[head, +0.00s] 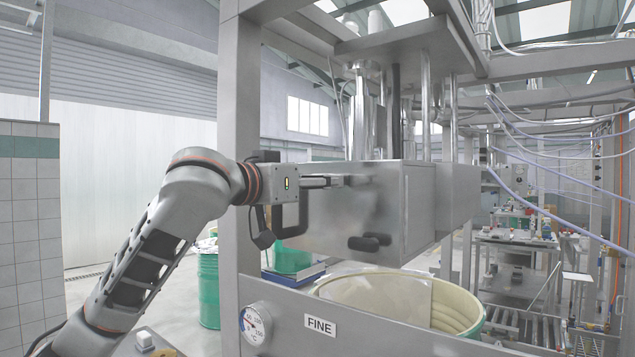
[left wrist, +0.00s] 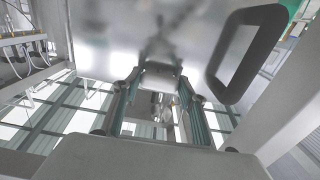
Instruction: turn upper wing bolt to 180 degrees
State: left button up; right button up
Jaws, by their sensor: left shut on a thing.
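The upper wing bolt (head: 358,180) sits on the front face of a steel box (head: 335,212), near its top. It is small and grey, and its exact angle is hard to read. My left gripper (head: 335,181) reaches in from the left, level with the bolt, and is shut on it. In the left wrist view the two fingers of my left gripper (left wrist: 160,76) flank the bolt (left wrist: 160,67) against the shiny box face. The fingers partly hide the bolt. A lower wing bolt (head: 370,242), dark and roughly level, is on the same face below. My right gripper is not in view.
A black loop handle (head: 290,215) is close to my left gripper; it also shows in the left wrist view (left wrist: 247,50). A steel post (head: 238,120) stands beside my wrist. Below are a rail with a FINE label (head: 320,325), a gauge (head: 255,323) and an open drum (head: 455,305).

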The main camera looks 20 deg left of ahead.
pick_arm(q)
jog(key=o, duration=1.1)
jog(key=v, duration=1.2)
